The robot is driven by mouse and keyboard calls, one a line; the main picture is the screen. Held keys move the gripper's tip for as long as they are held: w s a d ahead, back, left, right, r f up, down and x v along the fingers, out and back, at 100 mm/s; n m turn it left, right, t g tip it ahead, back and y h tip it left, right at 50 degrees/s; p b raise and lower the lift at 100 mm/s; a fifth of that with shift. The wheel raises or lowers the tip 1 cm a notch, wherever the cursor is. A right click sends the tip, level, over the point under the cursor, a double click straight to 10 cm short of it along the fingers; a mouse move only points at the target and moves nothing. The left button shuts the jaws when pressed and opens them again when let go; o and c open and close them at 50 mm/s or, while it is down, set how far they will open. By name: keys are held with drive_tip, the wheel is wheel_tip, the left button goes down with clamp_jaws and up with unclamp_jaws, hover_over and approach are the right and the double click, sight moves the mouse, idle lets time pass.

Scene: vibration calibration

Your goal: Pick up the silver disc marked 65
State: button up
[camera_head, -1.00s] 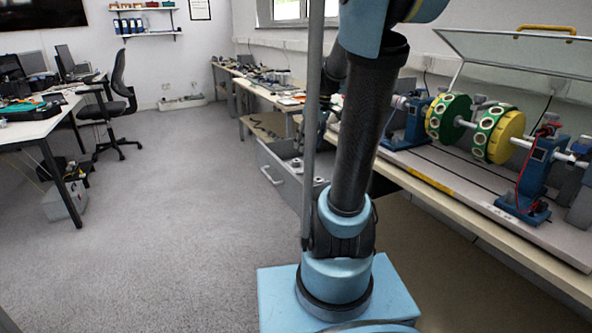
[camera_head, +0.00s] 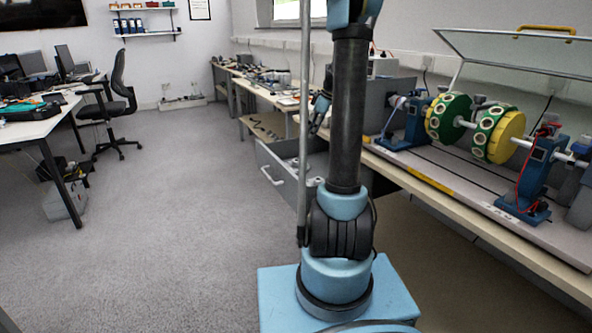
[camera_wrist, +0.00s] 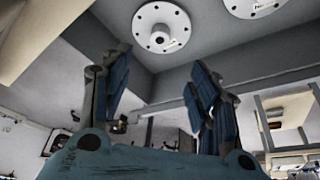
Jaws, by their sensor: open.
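A silver disc (camera_wrist: 158,30) with a central hub and a ring of small holes shows at the top of the wrist view. A second silver disc (camera_wrist: 250,5) is cut off by the top edge. Each bears a small mark that is too small to read, so I cannot tell which is 65. My gripper (camera_wrist: 160,62) is open and empty, its blue-padded fingers spread below the first disc in the picture, apart from it. In the head view the open drawer (camera_head: 277,176) holds small silver things, partly hidden by my arm.
The drawer sits under the right bench, which bears a rig with green-and-yellow wheels (camera_head: 497,133) and a raised clear cover (camera_head: 520,58). A desk (camera_head: 35,125) and an office chair (camera_head: 115,108) stand at the left. The floor between is clear.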

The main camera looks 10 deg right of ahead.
sight(297, 160)
drive_tip(key=x, duration=1.6)
drive_tip(key=shift+w, duration=0.1)
clamp_jaws()
